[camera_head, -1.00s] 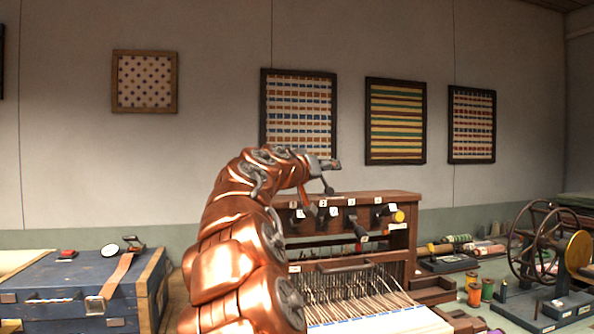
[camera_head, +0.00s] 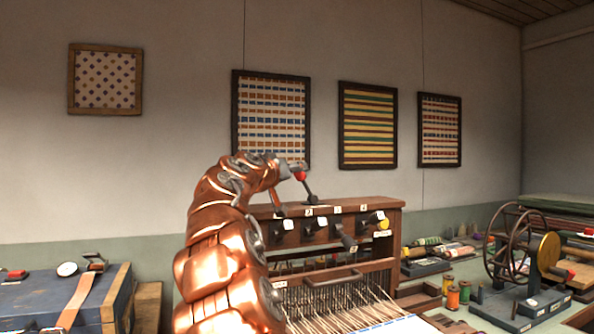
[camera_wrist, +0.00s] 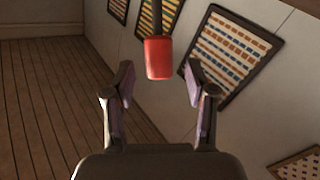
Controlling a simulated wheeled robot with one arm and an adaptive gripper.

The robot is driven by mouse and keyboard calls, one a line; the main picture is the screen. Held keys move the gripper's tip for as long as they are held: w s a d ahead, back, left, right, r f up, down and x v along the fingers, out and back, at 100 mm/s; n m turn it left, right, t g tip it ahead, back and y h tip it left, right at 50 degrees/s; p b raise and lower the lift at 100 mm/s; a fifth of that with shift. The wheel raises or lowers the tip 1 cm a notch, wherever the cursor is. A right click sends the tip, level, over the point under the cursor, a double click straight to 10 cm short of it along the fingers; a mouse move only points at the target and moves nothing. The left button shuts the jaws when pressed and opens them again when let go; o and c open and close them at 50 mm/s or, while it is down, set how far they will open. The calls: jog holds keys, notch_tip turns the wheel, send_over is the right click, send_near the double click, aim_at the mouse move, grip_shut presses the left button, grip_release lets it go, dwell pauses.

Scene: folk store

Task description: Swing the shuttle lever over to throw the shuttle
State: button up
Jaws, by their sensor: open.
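The shuttle lever stands on top of the wooden loom (camera_head: 390,208), a dark shaft with a red knob (camera_head: 300,176), leaning left in the head view. In the wrist view the red knob (camera_wrist: 158,58) hangs in the upper middle of the picture, its lower end between the fingertips. My gripper (camera_wrist: 159,74) is open, one finger on each side of the knob, with a visible gap on both sides. In the head view my gripper (camera_head: 285,178) is close to the left of the knob, and my wrist hides part of it.
Several dark levers with white tags line the loom's front, one ending in a yellow knob (camera_head: 376,217). A blue chest (camera_head: 40,305) stands at left. A spinning wheel (camera_head: 515,245) and thread spools (camera_head: 458,295) are at right. Framed textiles (camera_head: 368,125) hang behind.

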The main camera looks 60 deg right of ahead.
jog(key=shift+w+d, duration=0.15)
jog(key=shift+d, duration=1.4)
grip_shut()
